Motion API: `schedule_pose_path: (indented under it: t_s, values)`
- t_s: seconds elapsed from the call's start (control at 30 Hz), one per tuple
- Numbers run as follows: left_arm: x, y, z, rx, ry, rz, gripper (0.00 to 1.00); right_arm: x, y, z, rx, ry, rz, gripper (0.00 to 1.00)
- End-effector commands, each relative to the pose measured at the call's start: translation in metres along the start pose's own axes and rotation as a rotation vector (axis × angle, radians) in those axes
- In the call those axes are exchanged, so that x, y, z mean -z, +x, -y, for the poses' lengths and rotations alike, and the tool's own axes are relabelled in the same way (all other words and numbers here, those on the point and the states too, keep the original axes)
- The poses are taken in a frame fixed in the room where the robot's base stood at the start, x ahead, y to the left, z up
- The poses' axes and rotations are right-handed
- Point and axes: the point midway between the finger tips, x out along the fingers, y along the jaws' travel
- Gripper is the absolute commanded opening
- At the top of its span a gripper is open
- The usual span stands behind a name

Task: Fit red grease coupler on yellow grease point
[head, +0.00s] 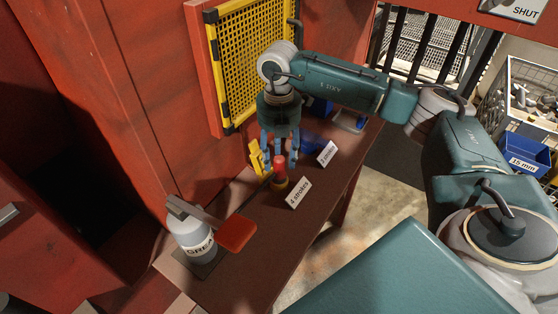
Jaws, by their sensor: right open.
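A red upright cylinder, which looks like the red grease coupler (280,170), stands on the brown bench beside the "4 strokes" card. A small yellowish ring shows at its foot; I cannot tell whether this is the yellow grease point. A yellow piece (255,157) stands just left of it. My right gripper (279,160) points down over the red cylinder, its blue fingers open and spread to either side of its top. I cannot tell whether they touch it. My left gripper is not in view.
A grease container (192,241) with an orange-red lever (237,233) stands at the bench's near end. Cards reading "4 strokes" (298,193) and "2 strokes" (327,154) stand along the bench. A blue object (309,141) is behind. A yellow mesh guard (250,55) rises at the back.

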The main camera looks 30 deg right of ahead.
Motion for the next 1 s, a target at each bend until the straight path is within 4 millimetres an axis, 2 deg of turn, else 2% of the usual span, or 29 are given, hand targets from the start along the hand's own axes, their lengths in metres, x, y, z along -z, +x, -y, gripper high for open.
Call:
schedule_pose_path:
  t_s: [0.2,0.43,0.6,1.0]
  values:
    - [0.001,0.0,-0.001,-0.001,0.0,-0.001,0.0,0.0,-0.05,-0.002,-0.006,-0.001,0.002,0.45]
    - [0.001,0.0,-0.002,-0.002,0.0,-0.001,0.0,0.0,-0.087,-0.001,-0.004,-0.001,0.0,0.45]
    - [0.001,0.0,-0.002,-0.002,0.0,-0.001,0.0,0.0,-0.098,-0.001,-0.002,0.0,0.0,0.45]
    - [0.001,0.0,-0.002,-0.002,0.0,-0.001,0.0,0.0,-0.098,0.0,-0.002,0.0,0.0,0.45]
